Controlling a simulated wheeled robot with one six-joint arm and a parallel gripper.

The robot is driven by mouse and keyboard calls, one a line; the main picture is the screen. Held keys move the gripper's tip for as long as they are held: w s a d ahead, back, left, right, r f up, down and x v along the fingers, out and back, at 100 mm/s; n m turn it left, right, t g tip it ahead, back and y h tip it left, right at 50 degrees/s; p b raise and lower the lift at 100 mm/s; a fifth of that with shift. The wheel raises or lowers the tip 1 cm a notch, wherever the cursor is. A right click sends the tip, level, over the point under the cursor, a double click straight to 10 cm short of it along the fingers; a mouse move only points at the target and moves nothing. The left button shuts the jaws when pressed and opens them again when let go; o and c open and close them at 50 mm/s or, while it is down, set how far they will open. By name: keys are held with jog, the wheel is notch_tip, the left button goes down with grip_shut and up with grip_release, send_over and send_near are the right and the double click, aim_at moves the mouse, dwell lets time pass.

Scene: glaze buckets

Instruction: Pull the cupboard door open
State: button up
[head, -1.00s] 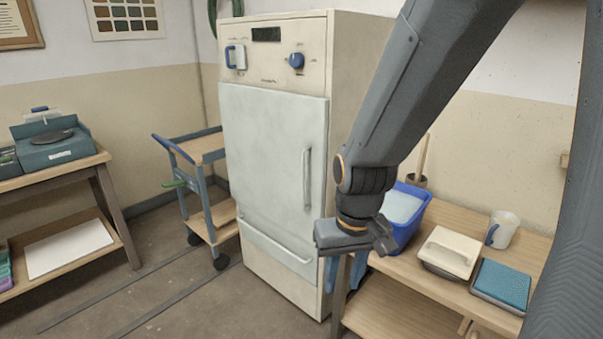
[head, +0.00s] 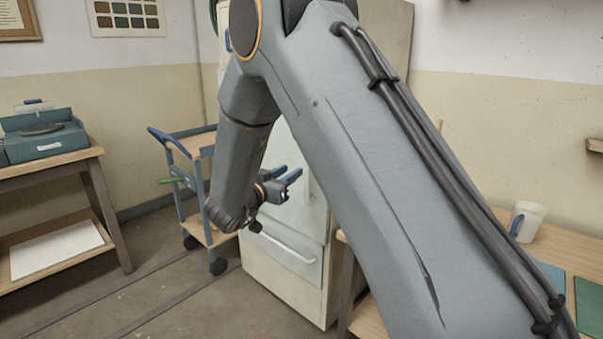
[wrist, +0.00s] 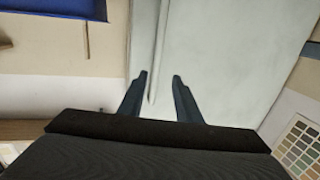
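The cupboard is a tall off-white cabinet; its door (wrist: 235,45) fills the middle of the wrist view and looks closed. In the head view my arm hides most of the door; part of the cupboard (head: 390,35) shows at the upper right. The door's long upright handle (wrist: 160,45) shows in the wrist view as a pale bar. My gripper (wrist: 159,76) is open, with a finger on each side of the bar in the picture, the left finger closer. Contact cannot be told. In the head view my gripper (head: 291,177) is in front of the door.
A lower drawer front (head: 285,257) with a bar handle is below the door. A blue-framed trolley (head: 203,190) stands just left of the cupboard. A bench with a white mug (head: 528,220) is at the right. Open floor (head: 165,290) lies in front.

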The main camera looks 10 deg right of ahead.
jog(key=x, duration=0.7)
jog(key=shift+d+h, duration=0.3)
jog(key=shift+d, duration=0.1)
jog(key=shift+r, duration=0.1)
grip_shut()
